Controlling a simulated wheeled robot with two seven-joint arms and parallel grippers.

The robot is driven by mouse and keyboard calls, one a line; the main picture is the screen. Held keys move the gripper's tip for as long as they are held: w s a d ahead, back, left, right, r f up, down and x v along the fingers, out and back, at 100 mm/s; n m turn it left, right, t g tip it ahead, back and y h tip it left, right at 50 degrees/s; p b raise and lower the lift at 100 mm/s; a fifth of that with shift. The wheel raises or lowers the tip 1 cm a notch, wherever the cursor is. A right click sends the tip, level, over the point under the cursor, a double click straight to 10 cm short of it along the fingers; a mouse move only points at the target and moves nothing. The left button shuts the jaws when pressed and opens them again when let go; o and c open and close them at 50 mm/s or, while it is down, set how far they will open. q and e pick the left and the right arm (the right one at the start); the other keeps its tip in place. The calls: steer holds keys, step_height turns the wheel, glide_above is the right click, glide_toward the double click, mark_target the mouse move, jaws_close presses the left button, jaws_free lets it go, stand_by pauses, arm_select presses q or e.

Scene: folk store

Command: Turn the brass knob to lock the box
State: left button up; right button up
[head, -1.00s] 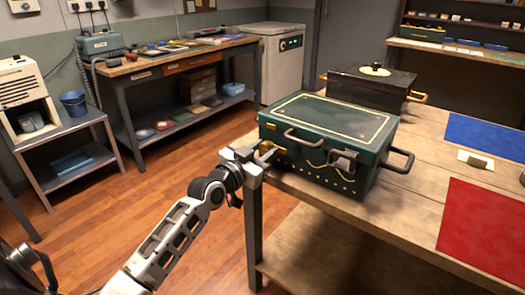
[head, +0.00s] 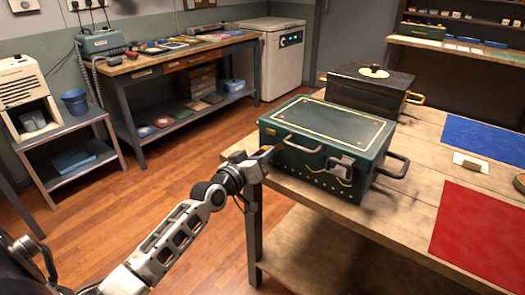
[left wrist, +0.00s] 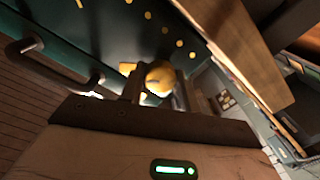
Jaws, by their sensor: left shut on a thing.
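The dark green box (head: 318,135) with gold trim stands closed on the wooden table. My left gripper (head: 268,154) is at the front left of the box and mostly hides the knob in the head view. In the left wrist view the brass knob (left wrist: 160,78) sits between the fingers, which are shut on it. The knob's exact angle is hard to read. My right gripper is not in view.
A black box (head: 368,90) with brass handles stands behind the green one. A blue mat (head: 484,140) and a red mat (head: 480,235) lie on the table (head: 405,220) to the right. The floor left of the table is clear.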

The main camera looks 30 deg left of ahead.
arm_select(q)
steer(key=n+p, duration=0.1)
steer(key=n, duration=0.4)
steer(key=shift+n, duration=0.3)
steer(key=n, duration=0.5)
stand_by(0.4)
steer(key=o, duration=1)
steer(key=shift+h, duration=0.3)
steer(key=shift+s+a+r+b, duration=0.1)
steer(key=shift+s+a+b, duration=0.15)
steer(key=shift+s, duration=2.4)
steer(key=shift+s+a+r+b, duration=0.1)
steer(key=shift+s+a+b, duration=0.15)
steer(key=shift+s, duration=2.4)
steer(key=shift+s+a+r+b, duration=0.1)
steer(key=shift+s+a+b, duration=0.15)
steer(key=shift+s, duration=2.4)
